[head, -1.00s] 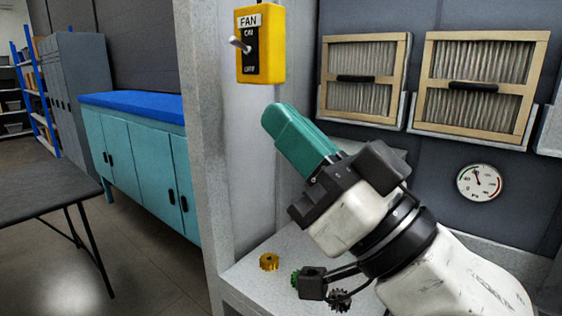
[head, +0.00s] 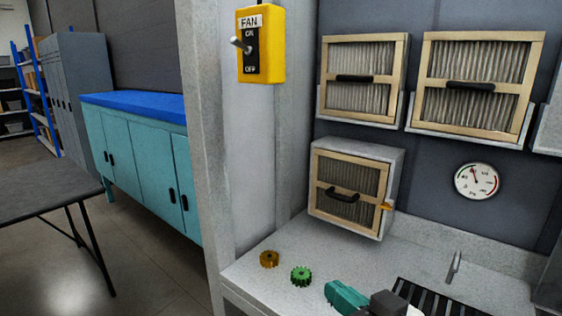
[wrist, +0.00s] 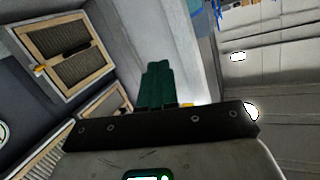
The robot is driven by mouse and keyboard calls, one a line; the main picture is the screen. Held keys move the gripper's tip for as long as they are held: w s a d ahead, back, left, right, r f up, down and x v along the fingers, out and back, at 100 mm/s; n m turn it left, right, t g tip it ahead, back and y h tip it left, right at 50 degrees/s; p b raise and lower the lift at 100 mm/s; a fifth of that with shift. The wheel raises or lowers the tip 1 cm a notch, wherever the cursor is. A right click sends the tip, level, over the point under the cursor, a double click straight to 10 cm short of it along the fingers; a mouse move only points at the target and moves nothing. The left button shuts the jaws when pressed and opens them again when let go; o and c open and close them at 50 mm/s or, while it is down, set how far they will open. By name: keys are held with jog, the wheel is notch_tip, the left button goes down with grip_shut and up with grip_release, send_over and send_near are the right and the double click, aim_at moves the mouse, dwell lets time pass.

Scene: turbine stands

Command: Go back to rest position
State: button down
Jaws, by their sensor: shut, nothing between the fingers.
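My gripper (head: 345,297) shows at the bottom edge of the head view, with teal fingers low in front of the counter. In the wrist view its teal fingers (wrist: 157,86) are together, with nothing between them. It appears apart from the things around it. The rest of my arm is mostly below the head view's edge.
A gold gear (head: 269,259) and a green gear (head: 301,276) lie on the counter (head: 262,290). A filter box (head: 352,190), two wall filters, a gauge (head: 477,181) and a yellow fan switch box (head: 260,45) stand behind. A black grate (head: 440,300) lies right of the gripper.

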jog(key=s+d+f+m+g+h, duration=0.1)
jog(key=s+d+f+g+h, duration=0.15)
jog(key=s+d+f, duration=0.5)
jog(key=s+d+f+m+g+h, duration=0.15)
jog(key=s+f+g, duration=0.25)
jog(key=f, duration=0.7)
jog(key=s+d+f+m+g+h, duration=0.1)
jog(key=s+d+f+g+h, duration=0.2)
jog(key=s+d+f, duration=0.45)
jog(key=s+d+f+g+h, duration=0.1)
jog(key=s+f+g, duration=0.2)
jog(key=s+f, duration=0.3)
jog(key=s, duration=0.3)
jog(key=shift+s+d+f+m, duration=0.3)
jog(key=shift+d+f+m, duration=0.05)
